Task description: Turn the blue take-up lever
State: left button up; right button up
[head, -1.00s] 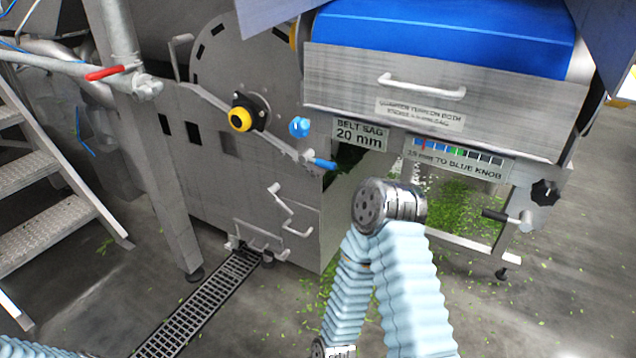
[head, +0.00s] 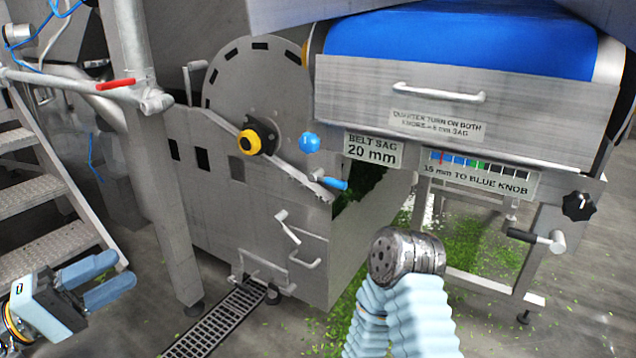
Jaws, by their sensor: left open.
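The blue take-up lever (head: 333,183) is a short blue grip at the end of a metal bar, low on the machine's side plate, just left of the dark opening. A round blue knob (head: 309,142) sits above it. My left gripper (head: 124,272) is at the lower left, near the stairs. Its two blue fingers are apart with nothing between them, and it is well away from the lever. My right arm (head: 405,258) rises from the bottom with its metal joint below and right of the lever. Its gripper is out of view.
A yellow and black knob (head: 250,142) is left of the blue knob. A "BELT SAG 20 mm" sign (head: 373,151) hangs at the right. A black knob (head: 578,206) is at far right. A red-handled valve (head: 116,84) and metal stairs (head: 35,185) are left. A floor drain grate (head: 215,320) lies below.

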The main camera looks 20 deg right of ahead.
aim_at(317, 174)
jog(key=l, duration=0.45)
jog(key=i+l, duration=0.15)
jog(key=l, duration=0.8)
jog(key=i, duration=0.05)
